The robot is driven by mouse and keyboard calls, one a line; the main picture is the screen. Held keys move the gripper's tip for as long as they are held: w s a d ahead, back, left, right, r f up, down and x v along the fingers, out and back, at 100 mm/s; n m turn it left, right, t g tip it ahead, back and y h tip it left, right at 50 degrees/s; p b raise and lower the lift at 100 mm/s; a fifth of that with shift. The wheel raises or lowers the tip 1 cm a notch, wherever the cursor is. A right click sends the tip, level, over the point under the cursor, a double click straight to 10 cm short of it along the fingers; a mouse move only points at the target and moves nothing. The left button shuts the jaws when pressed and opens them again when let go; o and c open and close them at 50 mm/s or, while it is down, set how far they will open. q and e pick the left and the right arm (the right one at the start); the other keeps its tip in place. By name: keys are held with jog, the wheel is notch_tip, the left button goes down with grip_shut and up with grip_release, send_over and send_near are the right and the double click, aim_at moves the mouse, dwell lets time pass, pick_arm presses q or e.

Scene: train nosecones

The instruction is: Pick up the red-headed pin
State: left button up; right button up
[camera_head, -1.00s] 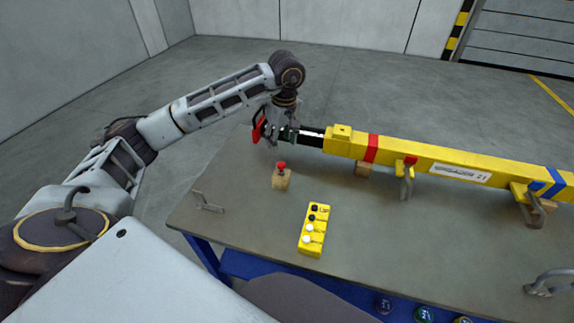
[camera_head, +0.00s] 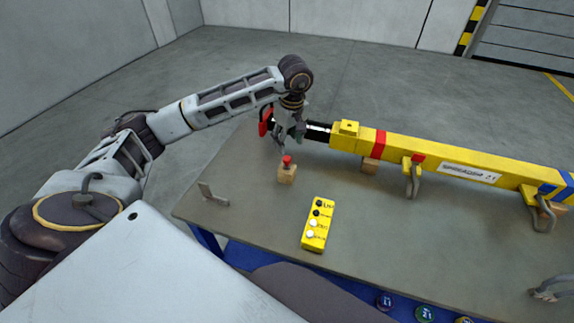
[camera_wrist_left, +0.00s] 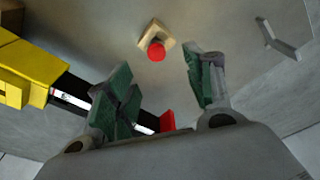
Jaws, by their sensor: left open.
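The red-headed pin (camera_head: 287,161) stands upright in a small wooden block (camera_head: 287,176) on the table, left of the yellow beam. In the left wrist view the red head (camera_wrist_left: 156,51) shows from above, on the pale block (camera_wrist_left: 154,36), ahead of the fingers. My left gripper (camera_head: 284,146) points down just above and behind the pin, close to the beam's black end. In the left wrist view its two green-padded fingers (camera_wrist_left: 160,88) are spread apart with nothing between them. My right gripper is not in view.
A yellow beam (camera_head: 455,158) with a black end (camera_head: 318,131) crosses the table beside my left gripper. A yellow button box (camera_head: 318,224) lies in front. A grey handle (camera_head: 213,195) stands at the table's left edge. Bare tabletop (camera_head: 250,190) surrounds the block.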

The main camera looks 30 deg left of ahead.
aim_at(287, 158)
pick_arm(q)
jog(key=f, duration=0.3)
jog(key=shift+a+f, duration=0.2)
jog(key=shift+f, duration=0.1)
jog(key=shift+w+f, duration=0.1)
jog(key=shift+f, duration=0.55)
jog(key=shift+a+f, duration=0.1)
jog(key=shift+f, duration=0.1)
jog(key=shift+f+p, duration=0.3)
jog(key=shift+w+f, duration=0.15)
jog(key=shift+f, duration=0.2)
jog(key=f, duration=0.2)
jog(key=shift+w+a+f+p, duration=0.15)
jog(key=shift+w+f+p, duration=0.05)
jog(key=shift+f+p, duration=0.2)
jog(key=shift+f, duration=0.5)
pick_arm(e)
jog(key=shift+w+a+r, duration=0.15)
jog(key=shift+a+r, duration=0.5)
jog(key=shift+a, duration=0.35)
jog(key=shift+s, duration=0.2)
